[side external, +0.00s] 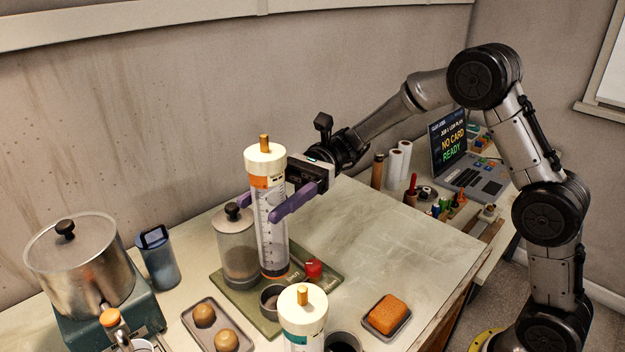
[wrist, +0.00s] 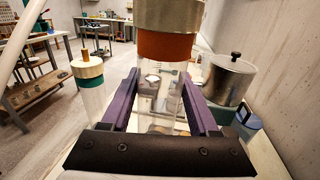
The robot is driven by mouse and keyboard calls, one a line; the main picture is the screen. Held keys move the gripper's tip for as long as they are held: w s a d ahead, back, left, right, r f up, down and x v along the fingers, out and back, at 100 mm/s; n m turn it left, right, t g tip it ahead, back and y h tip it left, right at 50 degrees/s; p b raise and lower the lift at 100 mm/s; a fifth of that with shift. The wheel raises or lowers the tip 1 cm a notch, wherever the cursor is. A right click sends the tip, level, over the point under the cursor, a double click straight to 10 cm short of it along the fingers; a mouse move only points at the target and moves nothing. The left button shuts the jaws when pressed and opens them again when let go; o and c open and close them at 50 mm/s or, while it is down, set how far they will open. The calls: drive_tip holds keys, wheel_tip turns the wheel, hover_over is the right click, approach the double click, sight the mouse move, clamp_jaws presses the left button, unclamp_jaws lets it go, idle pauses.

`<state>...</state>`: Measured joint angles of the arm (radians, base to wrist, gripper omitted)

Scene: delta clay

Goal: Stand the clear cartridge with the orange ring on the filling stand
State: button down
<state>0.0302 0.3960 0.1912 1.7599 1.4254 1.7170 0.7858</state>
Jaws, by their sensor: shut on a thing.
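The clear cartridge (side external: 272,235) with the orange ring (side external: 266,182) and a cream cap with a brass-coloured peg stands upright in my gripper (side external: 259,208). The purple fingers are shut around its clear barrel, just below the ring. In the wrist view, the orange ring (wrist: 167,46) shows above the fingers (wrist: 160,88). The cartridge's foot is over the green base plate (side external: 238,297), which I take for the filling stand, beside a red knob (side external: 313,268). I cannot tell whether the foot touches the plate.
A lidded clear canister (side external: 237,255) stands close to the cartridge's left. A teal-ringed cartridge (side external: 303,325) and a small metal cup (side external: 271,300) are in front. A tray with brown balls (side external: 212,328) and an orange sponge (side external: 388,314) lie nearby.

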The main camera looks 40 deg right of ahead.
sight(265, 256)
drive_tip(key=shift+s+a+f, duration=0.2)
drive_tip(key=shift+a+f, duration=0.05)
drive_tip(key=shift+a, duration=0.1)
drive_tip(key=shift+f, duration=2.2)
drive_tip(key=shift+f, duration=1.95)
drive_tip(key=shift+c, duration=0.3)
unclamp_jaws()
drive_tip(key=shift+d, duration=0.1)
